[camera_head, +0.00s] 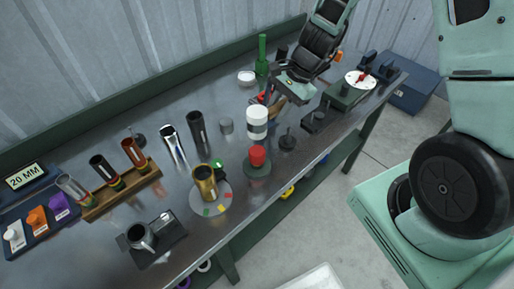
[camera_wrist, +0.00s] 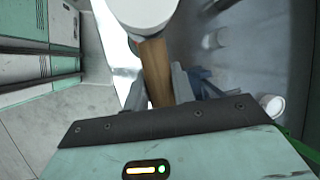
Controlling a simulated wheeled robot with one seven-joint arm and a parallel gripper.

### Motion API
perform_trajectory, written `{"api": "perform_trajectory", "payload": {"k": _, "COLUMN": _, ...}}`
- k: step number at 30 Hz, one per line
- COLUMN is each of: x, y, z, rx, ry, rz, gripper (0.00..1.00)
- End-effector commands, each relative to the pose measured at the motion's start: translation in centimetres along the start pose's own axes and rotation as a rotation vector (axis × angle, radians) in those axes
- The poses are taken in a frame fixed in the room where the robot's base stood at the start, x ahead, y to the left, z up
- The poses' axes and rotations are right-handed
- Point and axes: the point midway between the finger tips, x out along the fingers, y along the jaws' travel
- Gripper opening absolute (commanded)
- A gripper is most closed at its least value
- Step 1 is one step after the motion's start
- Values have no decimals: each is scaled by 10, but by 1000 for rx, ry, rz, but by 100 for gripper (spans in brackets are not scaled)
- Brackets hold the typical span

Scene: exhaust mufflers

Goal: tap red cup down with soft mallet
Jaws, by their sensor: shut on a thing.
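The red cup (camera_head: 257,155) sits on a round dark green base (camera_head: 257,171) near the front edge of the bench. The soft mallet has a white cylindrical head with a dark band (camera_head: 257,122). Its wooden handle (camera_wrist: 156,70) is between the fingers of my gripper (camera_wrist: 180,88), which is shut on it. The white head (camera_wrist: 140,8) is cut off at the top of the wrist view. In the head view my gripper (camera_head: 273,102) is behind and right of the cup. The mallet head appears just behind the cup, apart from it; its height is hard to tell.
A gold cup (camera_head: 205,183) on a round plate stands left of the red cup. A dark knobbed piece (camera_head: 287,143) is close on the right. Several tubes stand on a wooden rack (camera_head: 122,190) at left. A green bottle (camera_head: 262,55) stands at the back.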

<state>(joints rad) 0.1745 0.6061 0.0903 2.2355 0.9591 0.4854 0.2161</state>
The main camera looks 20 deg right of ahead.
Motion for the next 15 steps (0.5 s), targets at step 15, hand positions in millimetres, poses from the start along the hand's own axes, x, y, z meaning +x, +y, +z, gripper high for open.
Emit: {"api": "perform_trajectory", "payload": {"k": 15, "x": 30, "y": 6, "z": -13, "rx": 0, "ry": 0, "rz": 0, "gripper": 2}}
